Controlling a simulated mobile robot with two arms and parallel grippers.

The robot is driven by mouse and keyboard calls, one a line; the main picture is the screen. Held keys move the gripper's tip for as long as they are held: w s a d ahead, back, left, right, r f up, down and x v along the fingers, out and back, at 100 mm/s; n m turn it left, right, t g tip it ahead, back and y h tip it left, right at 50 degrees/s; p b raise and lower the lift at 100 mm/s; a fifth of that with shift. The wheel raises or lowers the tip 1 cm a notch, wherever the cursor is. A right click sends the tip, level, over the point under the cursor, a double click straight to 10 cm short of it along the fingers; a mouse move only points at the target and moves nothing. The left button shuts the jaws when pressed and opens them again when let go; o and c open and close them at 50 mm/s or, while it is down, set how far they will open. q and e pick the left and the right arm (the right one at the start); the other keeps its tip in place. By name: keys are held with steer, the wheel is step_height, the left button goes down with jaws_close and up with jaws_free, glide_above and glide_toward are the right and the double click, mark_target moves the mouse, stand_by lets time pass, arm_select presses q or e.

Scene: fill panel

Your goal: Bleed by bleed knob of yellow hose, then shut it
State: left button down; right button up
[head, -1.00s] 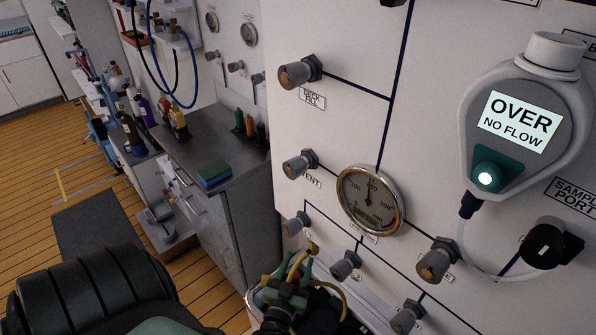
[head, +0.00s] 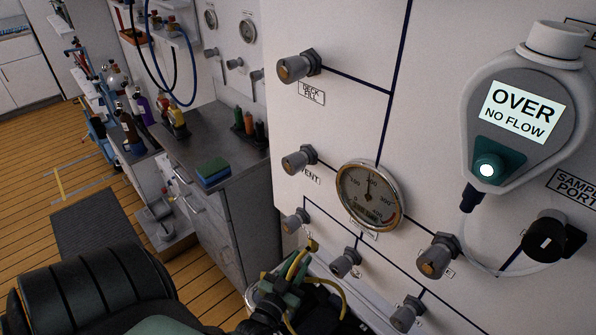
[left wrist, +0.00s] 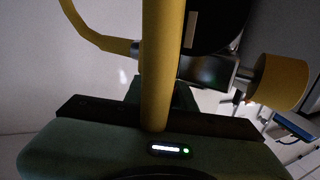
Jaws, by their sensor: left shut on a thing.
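The yellow hose (head: 331,283) hangs in loops at the bottom centre of the head view, below the panel's lower valves. In the left wrist view the hose (left wrist: 160,60) runs upright across the middle, close in front of the gripper. A metal fitting beside it carries a yellow knob (left wrist: 279,82) on the right, clear of the gripper body. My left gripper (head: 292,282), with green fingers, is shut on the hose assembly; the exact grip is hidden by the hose. My right gripper is not in view.
The white panel carries a round gauge (head: 370,196), several grey valve knobs, and a tester (head: 525,110) reading "OVER NO FLOW". A black knob (head: 545,240) sits by the sample port label. A grey bench (head: 222,195) stands left of the panel; wooden floor is open beyond.

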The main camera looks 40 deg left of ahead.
arm_select(q)
steer(key=m+h+b, duration=0.1)
steer(key=h, duration=0.1)
steer(key=m+h+b, duration=0.1)
steer(key=m+h, duration=0.1)
steer(key=d+m+h+b, duration=0.1)
steer(key=h, duration=0.2)
steer(key=shift+f+m, duration=0.25)
steer(key=shift+m, duration=0.05)
steer(key=m+h+b, duration=0.1)
steer(key=m+h, duration=0.1)
steer(key=d+m+g+h+b, duration=0.1)
steer(key=h+b, duration=0.1)
steer(key=h, duration=0.1)
steer(key=shift+s+d+r+m+h+b, duration=0.1)
steer(key=shift+s+r+m+h+b, duration=0.05)
steer(key=shift+m+h+b, duration=0.2)
steer(key=shift+g, duration=0.3)
steer(key=c, duration=1.2)
jaws_free()
steer(key=shift+o, duration=0.2)
steer(key=shift+r, duration=0.1)
steer(key=shift+s, duration=0.1)
steer(key=v, duration=0.7)
steer(key=shift+s+a, duration=0.2)
steer(key=shift+s, duration=0.05)
